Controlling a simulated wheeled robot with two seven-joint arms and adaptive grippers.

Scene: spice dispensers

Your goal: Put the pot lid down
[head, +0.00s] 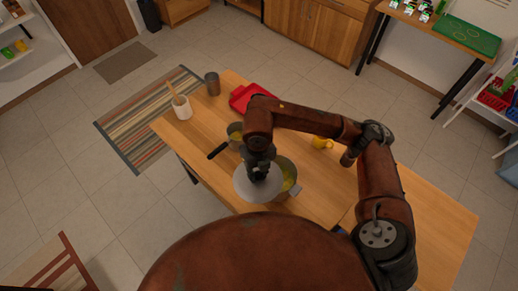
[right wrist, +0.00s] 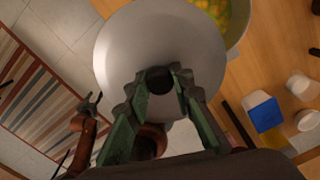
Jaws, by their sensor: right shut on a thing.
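The pot lid (head: 252,186) is a pale grey disc. It is at the near left edge of the table in the head view and fills the upper middle of the right wrist view (right wrist: 150,40). My right gripper (head: 260,170) is shut on its dark knob, as the right wrist view also shows (right wrist: 166,82). The pot (head: 289,176), with yellow-green food inside, stands beside the lid, which overlaps its left side in the head view. The pot's rim also shows in the right wrist view (right wrist: 240,20).
A red board (head: 246,97), a grey cup (head: 212,84), a white utensil holder (head: 181,107) and a yellow object (head: 322,143) are on the table (head: 160,124). The table's right part is clear.

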